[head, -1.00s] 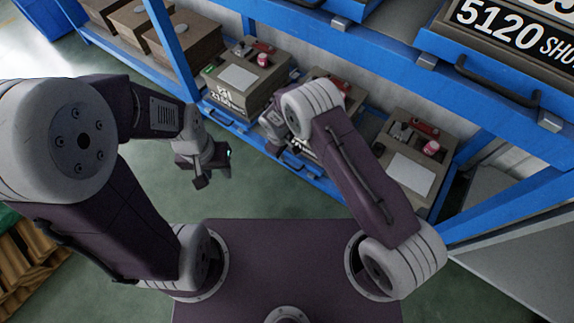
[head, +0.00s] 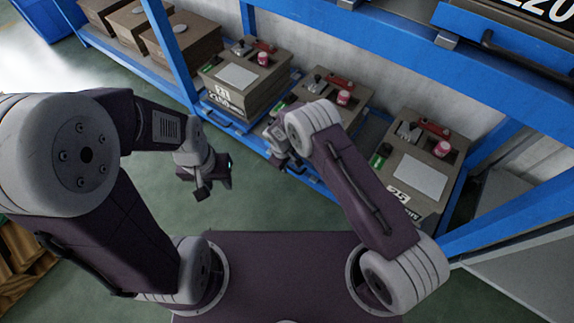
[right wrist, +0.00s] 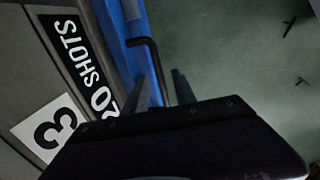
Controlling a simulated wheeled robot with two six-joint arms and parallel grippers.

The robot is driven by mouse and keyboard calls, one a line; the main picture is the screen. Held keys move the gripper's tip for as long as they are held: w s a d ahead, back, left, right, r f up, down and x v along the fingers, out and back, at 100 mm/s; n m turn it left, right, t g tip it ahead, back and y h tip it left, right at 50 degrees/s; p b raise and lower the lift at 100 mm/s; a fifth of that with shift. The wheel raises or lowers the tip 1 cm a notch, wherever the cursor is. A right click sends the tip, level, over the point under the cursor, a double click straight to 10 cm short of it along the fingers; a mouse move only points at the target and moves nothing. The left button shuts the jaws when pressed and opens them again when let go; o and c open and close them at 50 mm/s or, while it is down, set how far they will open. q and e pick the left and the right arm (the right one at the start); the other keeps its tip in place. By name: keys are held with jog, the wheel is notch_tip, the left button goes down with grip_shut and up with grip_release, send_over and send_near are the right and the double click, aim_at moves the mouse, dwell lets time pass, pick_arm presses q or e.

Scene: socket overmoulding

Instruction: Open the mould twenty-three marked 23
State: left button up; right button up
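The middle mould (head: 318,95) stands on the blue shelf, with a red-capped pot and a red tool on top. My right arm hides most of its front. In the right wrist view, a grey front with a white label (right wrist: 48,128) shows a "3" and "20 SHOTS"; the rest of the number is cut off. A dark bent handle (right wrist: 143,42) stands out from the blue edge. My right gripper (right wrist: 162,90) is open, its fingers apart with the handle bar seemingly between them; contact is unclear. My left gripper (head: 194,186) hangs open and empty over the floor.
A mould marked 21 (head: 237,76) stands left of the middle one, and one marked 25 (head: 415,180) stands right. Brown boxes (head: 182,42) sit further left. A blue upright (head: 170,50) and upper shelf beam (head: 330,38) frame the bay. Green floor (head: 270,205) is clear.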

grip_shut()
dwell(1.3)
